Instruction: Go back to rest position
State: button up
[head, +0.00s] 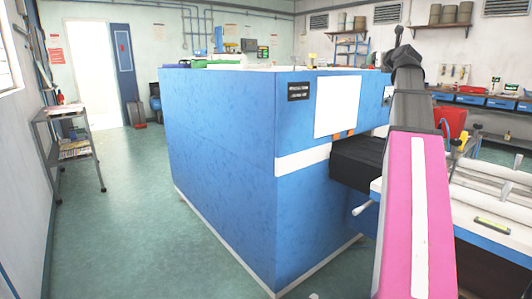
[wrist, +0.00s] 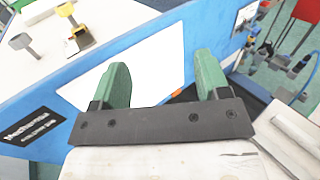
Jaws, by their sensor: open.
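My gripper (wrist: 158,82) shows in the wrist view with its two green fingers apart and nothing between them. Behind the fingers is the blue machine's front with a white panel (wrist: 150,62). I cannot tell how far the fingers are from it. In the head view my pink arm rises at the right, in front of the blue machine (head: 225,150); the gripper itself cannot be made out there.
A work table with pale rolls (head: 485,205) stands at the right, close to my arm. A dark block (head: 358,163) juts from the machine's opening. A metal shelf (head: 68,150) stands at the left wall. The green floor (head: 130,215) between is clear.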

jog(key=a+f+n+g, duration=0.3)
jog(key=a+f+n, duration=0.25)
jog(key=f, duration=0.85)
jog(key=a+f+n+g+y, duration=0.1)
jog(key=a+f+n+g, duration=0.4)
jog(key=f, duration=0.9)
jog(key=a+f+n+g, duration=0.1)
jog(key=a+f+n, duration=0.4)
jog(key=f, duration=1)
jog(key=s+a+f+n+g, duration=0.3)
jog(key=s+f+n, duration=0.3)
jog(key=f, duration=0.4)
jog(key=s+a+f+n+g+h, duration=0.1)
jog(key=s+a+f+n+g, duration=0.2)
jog(key=s+f+n, duration=0.4)
jog(key=s+a+f+n+g+h, duration=0.1)
jog(key=s+a+f+n+g, duration=0.1)
jog(key=s+f+n, duration=0.4)
jog(key=s+a+f, duration=0.1)
jog(key=s+f, duration=0.3)
jog(key=f, duration=0.3)
jog(key=shift+s+f+n+g, duration=0.2)
jog(key=shift+f+n+g, duration=0.05)
jog(key=shift+n+g, duration=0.15)
